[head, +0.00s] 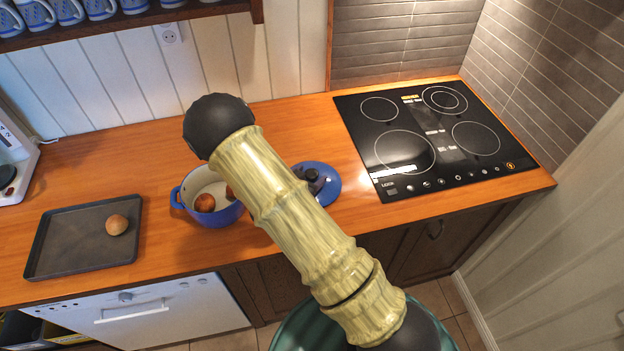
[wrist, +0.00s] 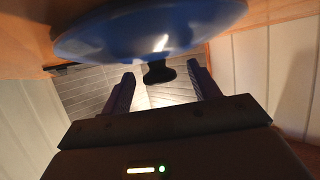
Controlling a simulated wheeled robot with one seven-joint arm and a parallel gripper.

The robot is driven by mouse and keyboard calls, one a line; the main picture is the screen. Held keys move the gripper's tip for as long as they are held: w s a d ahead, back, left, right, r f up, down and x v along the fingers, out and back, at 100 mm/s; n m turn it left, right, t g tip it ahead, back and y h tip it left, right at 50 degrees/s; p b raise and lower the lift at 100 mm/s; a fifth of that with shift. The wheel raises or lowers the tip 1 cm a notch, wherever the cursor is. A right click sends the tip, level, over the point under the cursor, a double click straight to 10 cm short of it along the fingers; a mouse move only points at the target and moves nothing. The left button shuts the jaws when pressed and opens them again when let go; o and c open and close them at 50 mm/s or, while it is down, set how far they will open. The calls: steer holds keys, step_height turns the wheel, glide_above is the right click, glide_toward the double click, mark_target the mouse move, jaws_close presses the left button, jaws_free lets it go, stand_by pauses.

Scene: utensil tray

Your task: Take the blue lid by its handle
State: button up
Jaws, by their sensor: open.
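The blue lid (head: 328,190) lies on the wooden counter beside the pot, partly hidden behind my arm in the head view. In the wrist view the lid (wrist: 150,32) fills the top, with its dark knob handle (wrist: 158,73) pointing toward my gripper (wrist: 161,74). The two fingers are apart, one on each side of the knob. The knob shows near the fingertips, with visible gaps on both sides. I cannot tell exactly how deep it sits between them. In the head view my arm hides most of the gripper.
A blue pot (head: 222,213) with brown round items inside stands left of the lid. A dark tray (head: 62,240) holding a bun (head: 117,225) lies further left. A black cooktop (head: 432,140) is to the right. The counter behind the pot is mostly clear.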

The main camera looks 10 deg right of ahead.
steer(key=shift+x, duration=0.9)
steer(key=shift+r, duration=0.1)
jaws_close()
